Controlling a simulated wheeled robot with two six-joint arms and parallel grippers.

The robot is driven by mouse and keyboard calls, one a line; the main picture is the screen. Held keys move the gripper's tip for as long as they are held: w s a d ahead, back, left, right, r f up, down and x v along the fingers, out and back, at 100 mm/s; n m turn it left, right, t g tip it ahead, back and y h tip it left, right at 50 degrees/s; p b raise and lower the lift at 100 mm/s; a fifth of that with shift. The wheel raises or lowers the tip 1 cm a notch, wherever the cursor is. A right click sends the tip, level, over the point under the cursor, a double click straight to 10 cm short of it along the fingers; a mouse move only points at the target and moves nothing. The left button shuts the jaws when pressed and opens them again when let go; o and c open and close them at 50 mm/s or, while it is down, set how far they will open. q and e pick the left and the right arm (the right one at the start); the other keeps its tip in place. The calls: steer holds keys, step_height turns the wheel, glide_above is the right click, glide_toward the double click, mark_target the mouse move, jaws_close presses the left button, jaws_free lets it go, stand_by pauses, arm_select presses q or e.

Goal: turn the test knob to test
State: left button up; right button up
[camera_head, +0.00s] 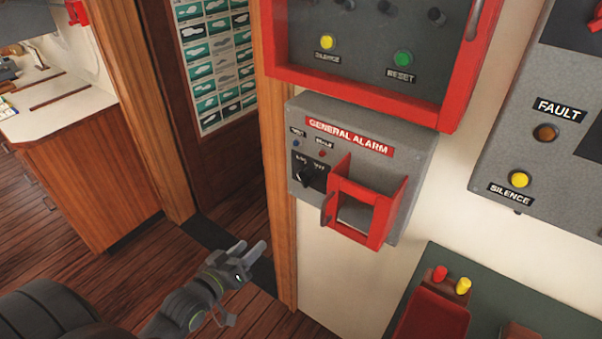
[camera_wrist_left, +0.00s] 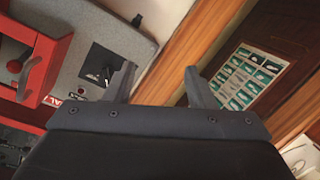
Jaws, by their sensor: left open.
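The test knob (camera_head: 313,176) is a black rotary knob on a dark plate at the left of the grey general alarm box (camera_head: 415,163). It also shows in the left wrist view as a small black knob (camera_wrist_left: 107,72), just left of the fingers. Its exact setting is too small to read. My left gripper (camera_head: 251,251) is open and empty, below and to the left of the box, apart from the knob. In the left wrist view its two fingers (camera_wrist_left: 160,84) are spread. My right gripper is in neither view.
A red frame (camera_head: 371,204) with a small handle sticks out of the alarm box, right of the knob. A red-framed panel (camera_head: 445,112) hangs above. A wooden door post (camera_head: 281,190) stands at the box's left. A grey fault panel (camera_head: 510,140) is at right.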

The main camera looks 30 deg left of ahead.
arm_select(q)
step_height(320, 180, up, 10)
steer(key=d+t+h, duration=0.2)
steer(key=d, duration=0.1)
steer(key=p, duration=0.2)
glide_toward(301, 181)
steer(key=w, duration=0.6)
steer(key=w+d, duration=0.1)
steer(key=w, duration=0.2)
steer(key=shift+d+r, duration=0.1)
steer(key=shift+r, duration=0.1)
steer(key=shift+w+d, duration=0.1)
steer(key=shift+w, duration=0.55)
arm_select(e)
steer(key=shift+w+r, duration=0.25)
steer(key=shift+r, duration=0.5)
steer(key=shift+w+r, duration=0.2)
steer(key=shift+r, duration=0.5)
arm_select(q)
steer(key=shift+c, duration=0.3)
steer(key=c, duration=0.9)
steer(key=shift+f, duration=0.1)
